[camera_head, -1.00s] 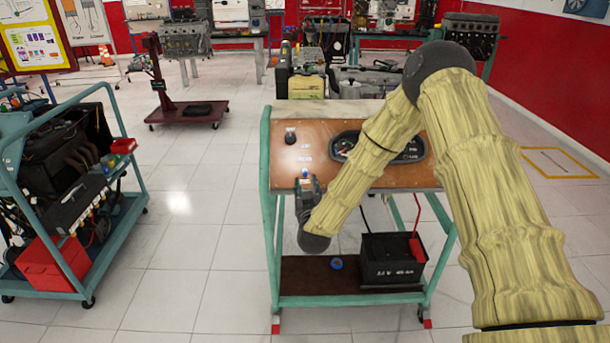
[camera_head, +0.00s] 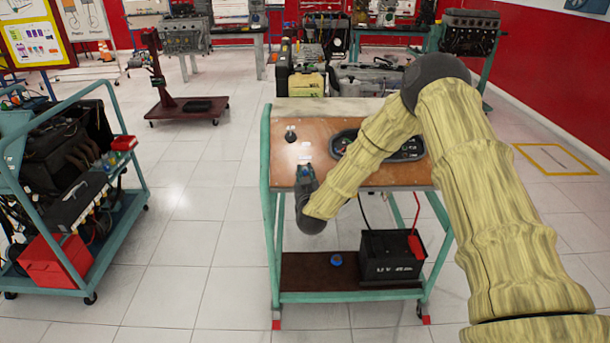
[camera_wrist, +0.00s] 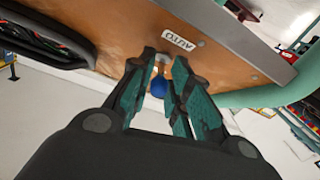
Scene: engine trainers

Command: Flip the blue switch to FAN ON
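The blue switch (camera_wrist: 158,87) shows in the wrist view as a round blue knob between my two fingers, close to the panel edge. No FAN ON marking is readable.
The panel sits on a green-framed cart (camera_head: 268,190). It carries a gauge cluster (camera_head: 405,150) and a dark knob (camera_head: 290,134). A black battery (camera_head: 390,258) and a small blue round thing (camera_head: 336,260) are on the lower shelf. Another cart (camera_head: 130,205) stands left; open floor lies between.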

